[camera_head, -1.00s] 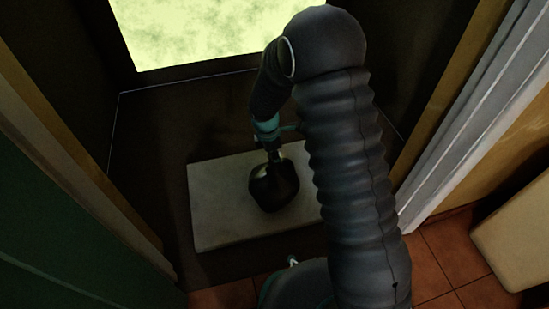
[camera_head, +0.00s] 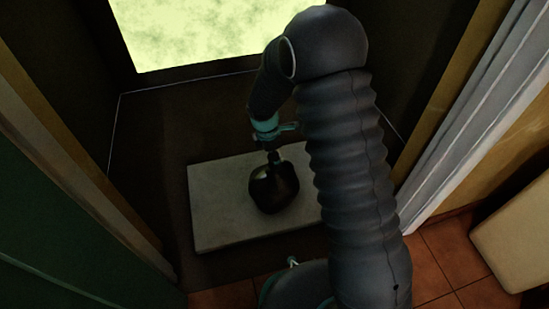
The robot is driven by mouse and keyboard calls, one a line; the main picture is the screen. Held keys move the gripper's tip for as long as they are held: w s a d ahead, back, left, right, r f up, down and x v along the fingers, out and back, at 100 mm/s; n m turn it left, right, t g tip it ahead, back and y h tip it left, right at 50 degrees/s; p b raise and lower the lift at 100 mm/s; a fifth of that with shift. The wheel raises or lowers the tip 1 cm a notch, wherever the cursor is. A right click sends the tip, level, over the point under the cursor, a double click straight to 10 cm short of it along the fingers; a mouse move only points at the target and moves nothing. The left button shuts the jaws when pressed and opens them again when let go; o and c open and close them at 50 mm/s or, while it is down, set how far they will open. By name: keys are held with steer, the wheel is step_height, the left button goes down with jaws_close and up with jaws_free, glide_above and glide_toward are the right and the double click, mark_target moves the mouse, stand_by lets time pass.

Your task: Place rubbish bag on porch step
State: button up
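The rubbish bag (camera_head: 274,189) is a dark, rounded sack with a narrow neck pointing up. It rests upright on the pale grey porch step (camera_head: 218,205), near the middle of the part that shows. My gripper (camera_head: 272,141) is just above the bag's neck, pointing down. A teal finger part sticks out to the right, and the gripper looks open around or just above the neck. The fingertips are small and dark, so any touch is hard to tell. My arm hides the right end of the step.
A dark floor surrounds the step, with a bright doorway or window (camera_head: 195,30) behind it. A green panel (camera_head: 60,220) stands at the left and a white frame (camera_head: 480,120) at the right. Reddish tiles (camera_head: 450,255) and a cream block (camera_head: 515,235) are at the lower right.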

steer(key=s+d+r+m+t+p, duration=0.1)
steer(key=s+d+r+m, duration=0.1)
steer(key=r, duration=0.8)
steer(key=s+d+r+m+p, duration=0.1)
steer(key=s+d+r+m, duration=0.15)
steer(key=r, duration=0.75)
steer(key=s+d+r+m+t, duration=0.1)
steer(key=s+d+r+m, duration=0.3)
steer(key=s, duration=0.3)
steer(key=s+d+r+m+t+y, duration=0.1)
steer(key=s+d+r+m, duration=0.3)
steer(key=s+m, duration=0.3)
steer(key=s+d+r+m+t, duration=0.2)
steer(key=s+d+r+m, duration=0.2)
steer(key=s, duration=0.4)
steer(key=shift+s+r+m+y, duration=0.25)
steer(key=shift+m+y, duration=0.15)
steer(key=shift+m, duration=0.45)
